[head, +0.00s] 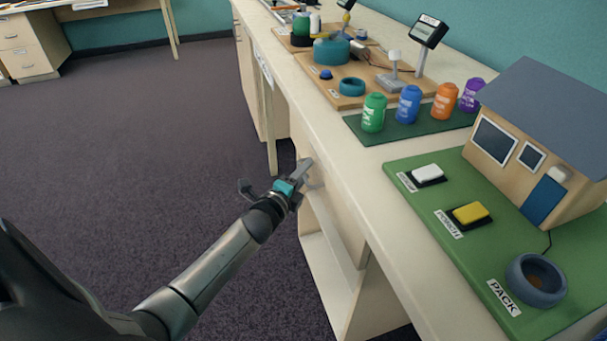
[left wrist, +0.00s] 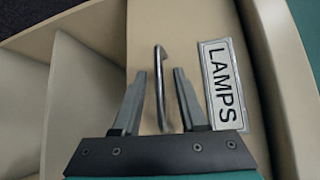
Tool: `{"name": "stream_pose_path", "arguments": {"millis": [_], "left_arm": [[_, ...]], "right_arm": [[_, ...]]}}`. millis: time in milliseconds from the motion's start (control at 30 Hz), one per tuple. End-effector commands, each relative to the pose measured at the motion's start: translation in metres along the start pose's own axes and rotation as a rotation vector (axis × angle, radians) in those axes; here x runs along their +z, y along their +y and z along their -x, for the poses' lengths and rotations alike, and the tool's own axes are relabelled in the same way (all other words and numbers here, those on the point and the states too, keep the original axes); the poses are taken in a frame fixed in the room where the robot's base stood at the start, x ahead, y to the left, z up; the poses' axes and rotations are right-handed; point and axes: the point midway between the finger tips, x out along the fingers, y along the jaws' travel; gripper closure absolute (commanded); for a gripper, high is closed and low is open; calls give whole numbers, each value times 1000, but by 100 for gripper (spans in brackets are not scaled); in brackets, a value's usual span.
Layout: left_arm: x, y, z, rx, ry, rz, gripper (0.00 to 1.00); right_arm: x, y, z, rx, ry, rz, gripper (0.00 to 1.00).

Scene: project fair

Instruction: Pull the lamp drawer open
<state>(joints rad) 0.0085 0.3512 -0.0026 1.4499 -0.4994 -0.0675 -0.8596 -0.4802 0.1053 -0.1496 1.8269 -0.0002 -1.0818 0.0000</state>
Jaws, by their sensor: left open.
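The lamp drawer (left wrist: 190,22) shows in the left wrist view as a beige front with a label (left wrist: 222,85) reading LAMPS. A metal bar handle (left wrist: 160,75) stands on it beside the label. My left gripper (left wrist: 159,72) is open, with one finger on each side of the handle and a visible gap to both. In the head view my left gripper (head: 306,170) is at the front of the long table, below its top. It hides the handle there. The drawer looks shut, though its edges are partly hidden. My right gripper is not in view.
The long table (head: 400,250) carries a green board with a model house (head: 540,140), buttons and a dark round cup (head: 537,278). Several coloured cans stand on a dark green mat (head: 400,135). Open shelves (head: 330,280) lie below the drawer. The carpet (head: 150,130) on the left is clear.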

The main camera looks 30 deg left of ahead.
Motion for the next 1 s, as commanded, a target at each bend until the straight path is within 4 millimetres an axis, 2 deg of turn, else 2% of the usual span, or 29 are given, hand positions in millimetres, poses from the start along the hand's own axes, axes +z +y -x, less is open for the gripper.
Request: {"name": "stream_pose_path", "arguments": {"millis": [67, 400, 1000], "left_arm": [[0, 0, 0, 0, 0, 0, 62], [0, 0, 0, 0, 0, 0, 100], [0, 0, 0, 0, 1, 1, 100]], "right_arm": [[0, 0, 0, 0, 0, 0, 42], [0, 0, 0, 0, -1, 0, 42], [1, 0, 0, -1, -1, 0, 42]]}}
